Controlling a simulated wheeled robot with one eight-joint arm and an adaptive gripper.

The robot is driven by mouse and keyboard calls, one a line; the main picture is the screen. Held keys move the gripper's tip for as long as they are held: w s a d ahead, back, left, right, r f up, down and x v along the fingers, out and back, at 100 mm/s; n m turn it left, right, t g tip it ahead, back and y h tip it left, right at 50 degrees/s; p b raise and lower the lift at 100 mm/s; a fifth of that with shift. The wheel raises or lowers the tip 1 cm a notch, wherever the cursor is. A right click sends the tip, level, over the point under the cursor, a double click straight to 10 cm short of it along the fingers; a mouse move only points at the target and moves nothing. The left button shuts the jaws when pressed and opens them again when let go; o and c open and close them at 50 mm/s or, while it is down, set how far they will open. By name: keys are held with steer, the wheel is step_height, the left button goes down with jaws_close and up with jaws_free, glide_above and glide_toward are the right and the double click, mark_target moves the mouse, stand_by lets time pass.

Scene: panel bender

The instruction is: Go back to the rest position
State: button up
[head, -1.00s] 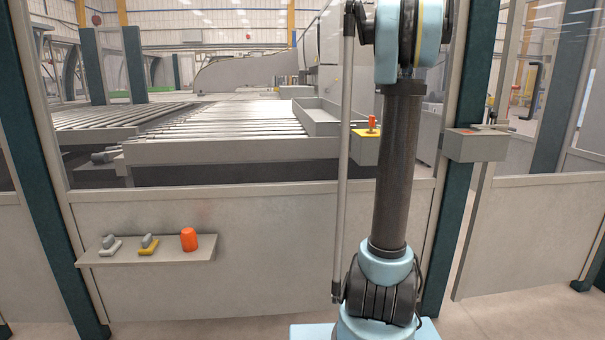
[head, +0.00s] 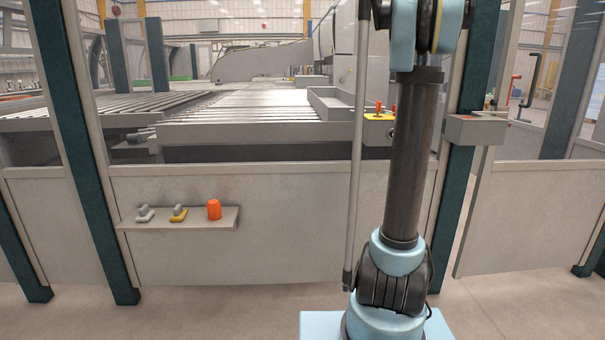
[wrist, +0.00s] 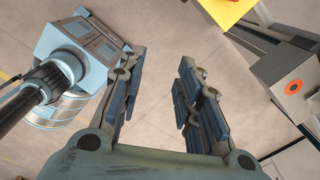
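My gripper (wrist: 158,98) shows in the wrist view. Its two fingers stand apart with bare floor visible between them, and it holds nothing. In the head view my arm rises upright on the right side, and its upper end and gripper lie outside the picture. In the wrist view, my own light blue body is at the left of the fingers. A grey box with a red round mark (wrist: 293,87) is to the right of the fingers, apart from them.
A fence panel (head: 270,250) stands ahead, with a shelf (head: 190,224) carrying two small clamp-like items and an orange cup-like object (head: 214,209). Behind are roller conveyors (head: 250,108) and a yellow box with a red knob (head: 379,118). A grey box (head: 476,129) sits on the right post. Floor in front is clear.

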steer(key=s+a+f+n, duration=0.6)
steer(key=s+f+n, duration=0.4)
steer(key=f, duration=0.5)
steer(key=s+a+f+n+t, duration=0.1)
steer(key=s+a+f+n, duration=0.5)
steer(key=s+f+n, duration=0.4)
steer(key=s+a+f+n+t, duration=0.1)
steer(key=s+a+f+n, duration=0.5)
steer(key=f, duration=1.4)
steer(key=s+n, duration=0.4)
steer(key=s, duration=0.1)
steer(key=shift+s, duration=0.3)
steer(key=shift+w+f, duration=0.15)
steer(key=shift+w, duration=0.25)
